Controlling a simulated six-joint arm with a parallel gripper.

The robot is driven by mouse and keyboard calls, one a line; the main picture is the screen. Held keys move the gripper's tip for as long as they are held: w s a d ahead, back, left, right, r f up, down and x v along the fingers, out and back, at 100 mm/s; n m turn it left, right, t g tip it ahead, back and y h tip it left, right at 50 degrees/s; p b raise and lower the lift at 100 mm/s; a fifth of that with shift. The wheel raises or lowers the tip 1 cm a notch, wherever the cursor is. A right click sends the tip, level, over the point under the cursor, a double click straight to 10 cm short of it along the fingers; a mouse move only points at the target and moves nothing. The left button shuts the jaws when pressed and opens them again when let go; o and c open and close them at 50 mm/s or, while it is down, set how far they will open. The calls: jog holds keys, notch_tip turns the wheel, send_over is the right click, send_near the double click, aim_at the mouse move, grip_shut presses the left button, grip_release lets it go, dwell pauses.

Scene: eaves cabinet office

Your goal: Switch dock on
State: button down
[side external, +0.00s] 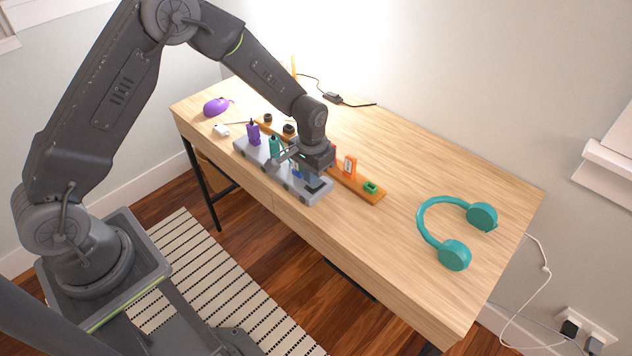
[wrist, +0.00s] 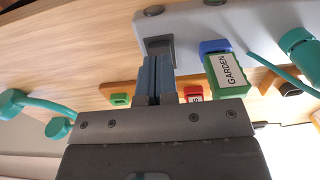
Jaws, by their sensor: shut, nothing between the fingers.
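The dock (side external: 241,147) is a long grey bar with several sockets along the front of the wooden desk. A purple stick (side external: 253,133) and a teal stick (side external: 274,147) stand in it. In the wrist view, the dock (wrist: 205,17) crosses the top, with a dark grey block (wrist: 159,45) at its near end. I cannot tell whether this block is a switch, or its setting. My gripper (wrist: 158,57) is shut and empty. Its blue-grey fingertips are at the dark block, and contact is unclear. A green stick labelled GARDEN (wrist: 228,75) stands just right of the fingers.
A wooden strip (side external: 372,197) behind the dock carries an orange tagged piece (side external: 349,167) and a green piece (side external: 371,187). Teal headphones (side external: 454,254) lie at the right. A purple mouse (side external: 216,106) is at the far left. The desk between strip and headphones is clear.

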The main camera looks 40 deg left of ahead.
jog(key=shift+f, duration=1)
dwell(0.4)
jog(key=shift+r, duration=3.55)
